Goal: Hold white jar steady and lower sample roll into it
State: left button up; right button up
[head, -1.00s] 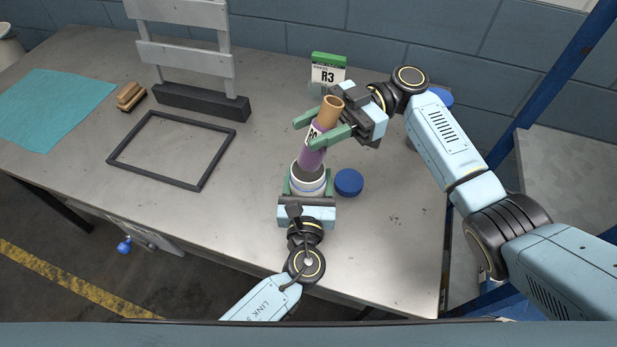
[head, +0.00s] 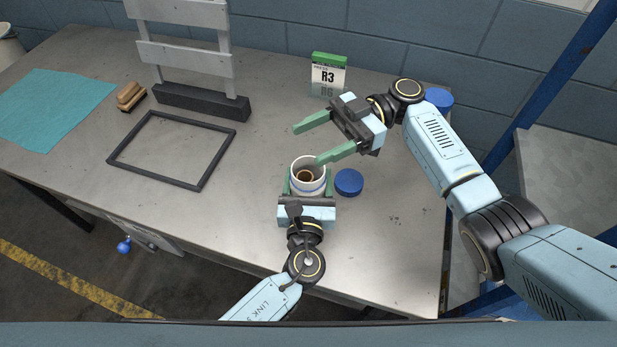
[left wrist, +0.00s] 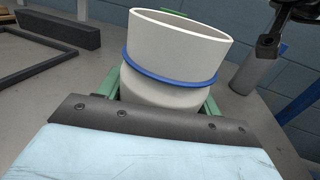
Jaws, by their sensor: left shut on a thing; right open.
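The white jar (head: 309,181) with a blue band stands upright on the table in the head view, open at the top. My left gripper (head: 308,190) is shut around its sides; the jar fills the left wrist view (left wrist: 175,60). The sample roll (head: 305,177) is down inside the jar; only its brown tube end shows, below the rim, and the rest is hidden. My right gripper (head: 310,143) is open and empty above and behind the jar, with its nearer finger overlapping the jar's rim in the picture.
A blue lid (head: 349,182) lies just right of the jar.

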jog(key=v, duration=1.1)
jog(key=shift+w+d, duration=0.15)
jog(key=shift+d, duration=0.15)
jog(key=shift+r, duration=0.1)
pick_arm(q)
jog(key=o, duration=1.1)
jog(key=s, duration=1.2)
jog(key=shift+a, duration=0.3)
jog(key=shift+s, duration=0.1)
